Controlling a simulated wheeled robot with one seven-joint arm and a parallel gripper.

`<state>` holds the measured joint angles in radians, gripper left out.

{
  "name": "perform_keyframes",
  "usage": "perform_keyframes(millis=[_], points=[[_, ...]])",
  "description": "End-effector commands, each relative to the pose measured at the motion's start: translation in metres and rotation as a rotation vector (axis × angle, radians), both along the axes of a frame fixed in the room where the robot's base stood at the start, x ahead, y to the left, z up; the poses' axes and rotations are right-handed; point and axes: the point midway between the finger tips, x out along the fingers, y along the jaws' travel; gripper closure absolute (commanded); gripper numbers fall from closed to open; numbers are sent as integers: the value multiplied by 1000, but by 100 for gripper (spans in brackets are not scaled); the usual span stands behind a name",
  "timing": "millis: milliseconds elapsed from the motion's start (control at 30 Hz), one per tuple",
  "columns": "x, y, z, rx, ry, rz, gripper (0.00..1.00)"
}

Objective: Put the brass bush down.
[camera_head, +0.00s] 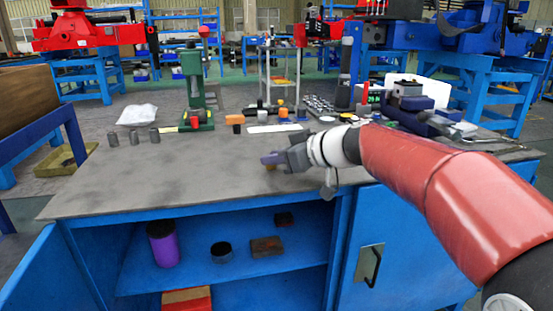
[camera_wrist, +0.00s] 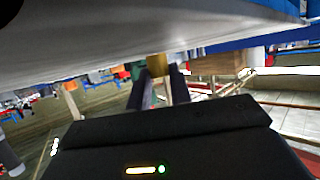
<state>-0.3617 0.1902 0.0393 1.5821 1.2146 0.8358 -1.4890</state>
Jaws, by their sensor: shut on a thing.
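The brass bush (camera_wrist: 157,65) is held between the two dark fingers of my gripper (camera_wrist: 160,82) in the wrist view. In the head view a small yellowish part of it (camera_head: 271,168) shows under the fingers, and the rest is hidden. My gripper (camera_head: 270,160) is low over the bare middle of the grey workbench top (camera_head: 180,175). It is shut on the bush. I cannot tell whether the bush touches the bench top. In the wrist view the bench top (camera_wrist: 100,50) appears as a grey surface across the top of the picture.
Several small grey cylinders (camera_head: 133,138) stand at the bench's left. The front left of the top is clear. Below is an open shelf (camera_head: 190,270).

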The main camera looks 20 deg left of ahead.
Motion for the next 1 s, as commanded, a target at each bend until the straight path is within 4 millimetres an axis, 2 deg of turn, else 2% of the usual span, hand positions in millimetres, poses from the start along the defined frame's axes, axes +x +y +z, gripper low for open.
perform_keyframes(millis=[333,367,533,900,1000], points=[[0,0,-3,1,0,0,100],[0,0,-3,0,0,0,78],[0,0,-2,0,0,0,57],[0,0,4,0,0,0,57],[-3,-14,7,1,-1,-3,57]])
